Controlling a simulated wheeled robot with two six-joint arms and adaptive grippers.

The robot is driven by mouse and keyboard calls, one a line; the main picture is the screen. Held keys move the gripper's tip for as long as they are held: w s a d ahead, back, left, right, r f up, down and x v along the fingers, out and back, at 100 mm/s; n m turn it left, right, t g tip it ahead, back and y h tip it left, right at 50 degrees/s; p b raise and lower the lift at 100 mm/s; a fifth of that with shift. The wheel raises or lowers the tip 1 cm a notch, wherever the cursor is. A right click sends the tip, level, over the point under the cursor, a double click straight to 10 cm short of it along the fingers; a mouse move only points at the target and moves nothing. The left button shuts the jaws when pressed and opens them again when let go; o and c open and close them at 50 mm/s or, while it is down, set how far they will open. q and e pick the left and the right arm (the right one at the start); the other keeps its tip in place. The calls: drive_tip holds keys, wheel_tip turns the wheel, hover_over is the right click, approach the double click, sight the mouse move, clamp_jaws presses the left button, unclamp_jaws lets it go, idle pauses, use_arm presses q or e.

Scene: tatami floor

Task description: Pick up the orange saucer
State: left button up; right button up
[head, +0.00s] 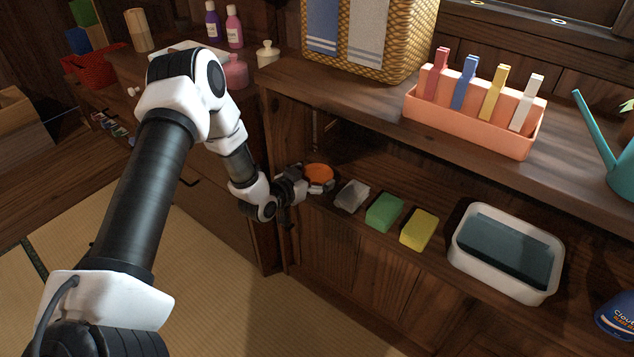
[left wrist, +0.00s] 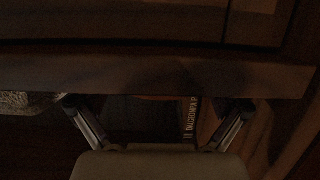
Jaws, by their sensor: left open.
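The orange saucer (head: 318,173) sits on the lower shelf of the wooden cabinet, near its left end. My left gripper (head: 313,183) reaches in from the left and is open right at the saucer, with its fingers close to the near side. I cannot tell whether they touch it. In the left wrist view the two fingers stand wide apart, and only a thin, dark orange sliver of the saucer (left wrist: 156,97) shows between them below a wooden board edge. The rest of it is hidden there. My right gripper is not in view.
A grey block (head: 351,195), a green sponge (head: 384,212) and a yellow sponge (head: 419,230) lie right of the saucer, then a white basin (head: 466,262). The upper shelf (head: 370,118) overhangs, holding a wicker basket (head: 405,45) and peach rack (head: 470,128).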

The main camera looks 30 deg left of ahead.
use_arm(q)
drive_tip(key=shift+r, duration=0.1)
drive_tip(key=c, duration=1)
